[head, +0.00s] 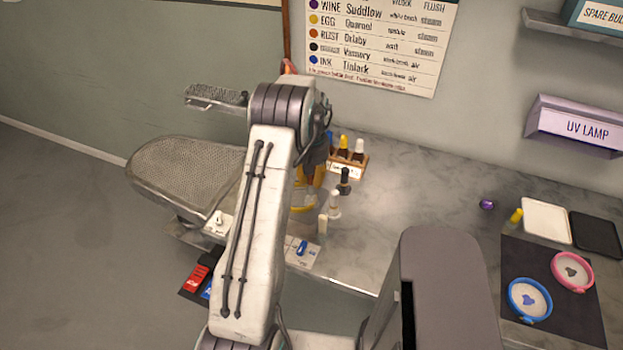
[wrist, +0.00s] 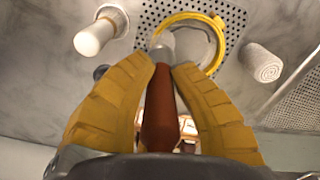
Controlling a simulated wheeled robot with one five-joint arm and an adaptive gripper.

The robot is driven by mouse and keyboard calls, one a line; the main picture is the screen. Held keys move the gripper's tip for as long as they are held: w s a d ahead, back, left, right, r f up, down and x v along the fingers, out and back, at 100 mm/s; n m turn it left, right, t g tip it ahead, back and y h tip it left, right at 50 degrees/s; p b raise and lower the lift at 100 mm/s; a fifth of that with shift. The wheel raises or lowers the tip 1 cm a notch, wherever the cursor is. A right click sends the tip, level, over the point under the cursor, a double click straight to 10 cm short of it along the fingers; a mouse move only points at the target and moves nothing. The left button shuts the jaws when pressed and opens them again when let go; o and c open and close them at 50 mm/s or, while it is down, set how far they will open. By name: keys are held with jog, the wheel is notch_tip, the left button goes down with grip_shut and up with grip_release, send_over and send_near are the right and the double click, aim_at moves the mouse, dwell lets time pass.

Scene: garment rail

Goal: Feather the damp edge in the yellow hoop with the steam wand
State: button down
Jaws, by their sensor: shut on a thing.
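My gripper (wrist: 163,66) is shut on a wand with a rust-brown handle (wrist: 160,112) and a pale grey rounded tip, which I take to be the steam wand. In the wrist view the yellow hoop (wrist: 190,15) lies on a perforated metal plate just beyond the tip. The tip overlaps the hoop's near left side; I cannot tell whether it touches. The cloth inside is pale and partly hidden by the wand and a finger; no damp edge is clear. In the head view only a bit of the yellow hoop (head: 303,209) shows beside my arm, and my fingers (head: 311,180) are partly hidden.
A bottle rack (head: 350,163) stands behind. A mesh pressing board (head: 180,165) is at left. Blue and pink hoops (head: 530,316) lie on a dark mat at right.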

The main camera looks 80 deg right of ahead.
jog(key=shift+w+d+p, duration=0.1)
jog(key=shift+d+p, duration=0.6)
jog(key=shift+d, duration=0.45)
jog(key=shift+d, duration=0.15)
jog(key=shift+w+d+p, duration=0.55)
jog(key=shift+w+d, duration=0.25)
jog(key=shift+w+d, duration=0.1)
jog(key=shift+w, duration=0.2)
jog(key=shift+w+d, duration=0.25)
jog(key=shift+w, duration=0.7)
jog(key=shift+w, duration=0.15)
